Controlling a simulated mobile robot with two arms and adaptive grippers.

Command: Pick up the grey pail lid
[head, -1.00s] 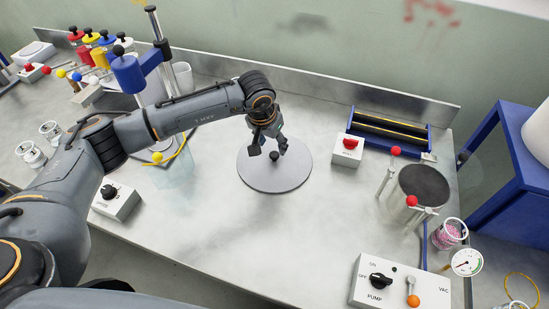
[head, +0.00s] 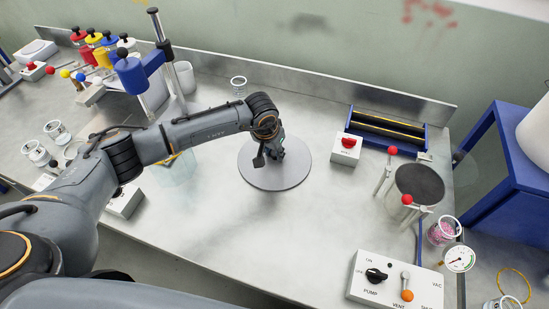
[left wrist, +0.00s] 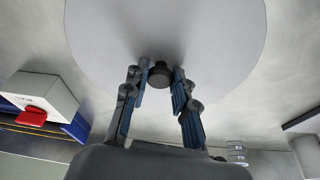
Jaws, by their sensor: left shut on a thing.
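The grey pail lid (head: 262,180) is a flat round disc with a dark knob at its middle. It appears to lie flat on the metal bench, and it fills the upper part of the left wrist view (left wrist: 105,35). My left gripper (head: 271,154) is over the lid's middle, with its arm coming in from the left. In the left wrist view its blue-padded fingers (left wrist: 160,84) are shut on the dark knob (left wrist: 160,72), one on each side. The knob is mostly hidden in the head view. My right gripper is not in view.
A white box with a red button (head: 347,146) and a blue-framed roller unit (head: 388,132) stand right of the lid. A clamped dark-topped cylinder (head: 419,184) and the pump box (head: 395,283) are farther right. A glass (head: 238,86) stands behind.

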